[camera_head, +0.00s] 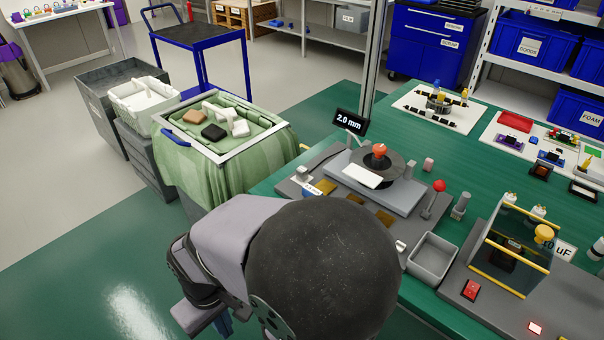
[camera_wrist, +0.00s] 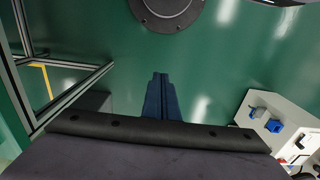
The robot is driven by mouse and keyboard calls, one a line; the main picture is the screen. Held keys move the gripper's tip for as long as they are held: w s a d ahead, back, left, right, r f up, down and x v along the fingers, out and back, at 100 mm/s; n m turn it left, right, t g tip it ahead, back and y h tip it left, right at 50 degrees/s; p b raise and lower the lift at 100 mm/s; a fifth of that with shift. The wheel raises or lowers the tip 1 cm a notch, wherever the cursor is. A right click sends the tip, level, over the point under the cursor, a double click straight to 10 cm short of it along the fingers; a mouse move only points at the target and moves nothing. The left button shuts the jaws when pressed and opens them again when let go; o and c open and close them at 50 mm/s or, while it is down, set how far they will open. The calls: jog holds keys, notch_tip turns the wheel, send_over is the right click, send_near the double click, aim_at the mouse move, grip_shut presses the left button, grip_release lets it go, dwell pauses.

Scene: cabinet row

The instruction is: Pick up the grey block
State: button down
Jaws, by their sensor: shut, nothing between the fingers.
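My gripper (camera_wrist: 161,97) shows in the wrist view as two dark blue fingers pressed together with nothing between them. It points over the green floor, away from any block. A small greyish block (camera_head: 428,164) stands on the green bench, behind the red-knobbed lever. A small light-grey piece (camera_head: 400,246) sits beside the grey open tray, partly behind my arm. I cannot tell for sure which of these is the grey block.
A green cloth-draped bin (camera_head: 230,180) holds brown, black and white pieces. A fixture with a "2.0 mm" display (camera_head: 350,121), a grey open tray (camera_head: 432,262) and a yellow-edged clear box (camera_head: 508,250) crowd the bench. The wrist view shows a white surface with blue parts (camera_wrist: 275,125).

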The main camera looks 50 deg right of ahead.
jog(key=c, duration=1.8)
grip_release()
jog(key=shift+o, duration=0.2)
